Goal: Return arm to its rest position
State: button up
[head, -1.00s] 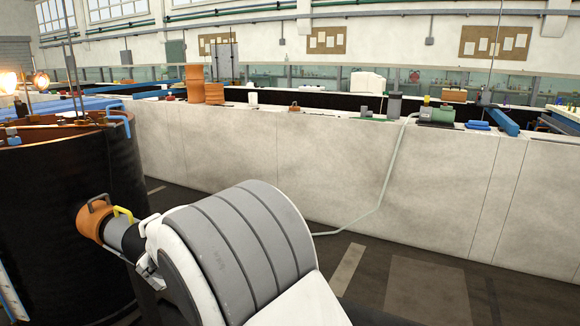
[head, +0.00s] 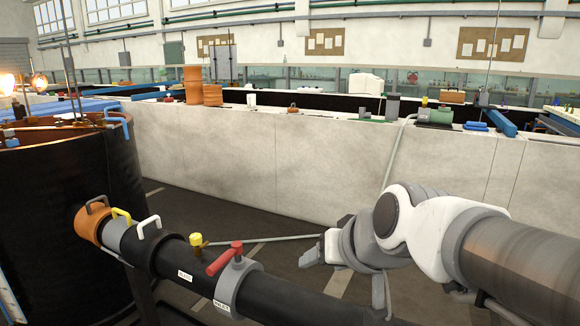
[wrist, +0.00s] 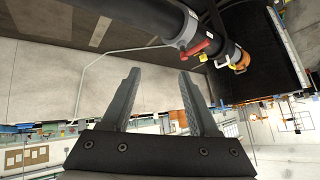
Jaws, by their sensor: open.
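My gripper (wrist: 160,74) is open and empty in the wrist view, its two dark grey fingers well apart with nothing between them. My arm reaches in from the right edge of the head view, bent, in front of the pale wall. The black pipe (head: 172,252) runs from the dark round tank (head: 75,190) toward the lower middle. It carries a red valve handle (head: 225,258), a yellow knob (head: 195,239) and an orange collar (head: 88,224). In the wrist view the pipe (wrist: 150,12) and its red handle (wrist: 195,48) lie beyond the fingers, apart from them.
The long pale wall (head: 240,155) crosses behind my arm. On its top stand orange cylinders (head: 193,84), a green pump (head: 436,116) and blue blocks (head: 476,126). Dark floor (head: 210,205) is open between pipe and wall.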

jog(key=s+d+f+g+h, duration=0.3)
jog(key=s+d+f, duration=0.2)
jog(key=s+d, duration=0.6)
notch_tip(320, 180, up, 15)
jog(key=s+a+p, duration=0.1)
jog(key=a+p, duration=0.1)
jog(key=p, duration=1.2)
jog(key=shift+s+a+f+m+p, duration=0.15)
jog(key=shift+a+m+p, duration=0.15)
jog(key=shift+c, duration=0.9)
jog(key=shift+a, duration=0.25)
